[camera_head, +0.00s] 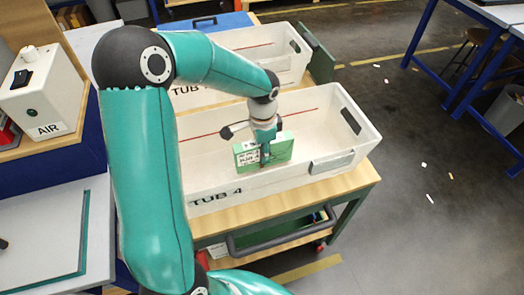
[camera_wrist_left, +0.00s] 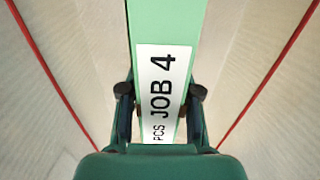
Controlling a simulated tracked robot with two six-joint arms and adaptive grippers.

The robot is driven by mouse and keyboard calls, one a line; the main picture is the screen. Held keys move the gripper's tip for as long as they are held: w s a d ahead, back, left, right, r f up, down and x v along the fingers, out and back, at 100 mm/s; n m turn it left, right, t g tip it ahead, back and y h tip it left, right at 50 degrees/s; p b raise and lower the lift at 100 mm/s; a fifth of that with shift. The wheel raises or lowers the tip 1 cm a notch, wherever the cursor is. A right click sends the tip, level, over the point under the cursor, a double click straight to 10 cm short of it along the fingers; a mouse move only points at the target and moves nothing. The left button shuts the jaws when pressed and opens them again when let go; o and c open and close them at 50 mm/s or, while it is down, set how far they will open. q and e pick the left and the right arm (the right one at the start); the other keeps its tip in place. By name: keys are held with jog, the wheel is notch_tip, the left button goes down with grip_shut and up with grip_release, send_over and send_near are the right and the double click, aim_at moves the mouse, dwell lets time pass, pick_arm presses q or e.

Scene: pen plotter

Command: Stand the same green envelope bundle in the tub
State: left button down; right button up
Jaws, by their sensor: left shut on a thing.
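The green envelope bundle (camera_head: 277,149) is upright inside the white tub marked TUB 4 (camera_head: 334,93), near its front wall. My left gripper (camera_head: 264,157) is shut on the bundle from above. In the left wrist view the bundle (camera_wrist_left: 167,22) shows its narrow edge with a white JOB 4 label, between the fingers of my left gripper (camera_wrist_left: 160,118). The tub's pale walls and red lines lie on both sides of it. I cannot tell whether the bundle's lower edge touches the tub floor. My right gripper is not in view.
A second white tub (camera_head: 245,39) stands behind, with a blue item (camera_head: 205,22) beyond it. A white AIR box (camera_head: 40,92) stands at left. Open floor lies at right.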

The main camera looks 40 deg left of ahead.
pick_arm(q)
jog(key=shift+f, duration=0.55)
jog(key=shift+f, duration=0.1)
jog(key=c, duration=0.8)
grip_release()
notch_tip(320, 180, up, 12)
jog(key=shift+w+r, duration=0.1)
jog(key=shift+r, duration=0.05)
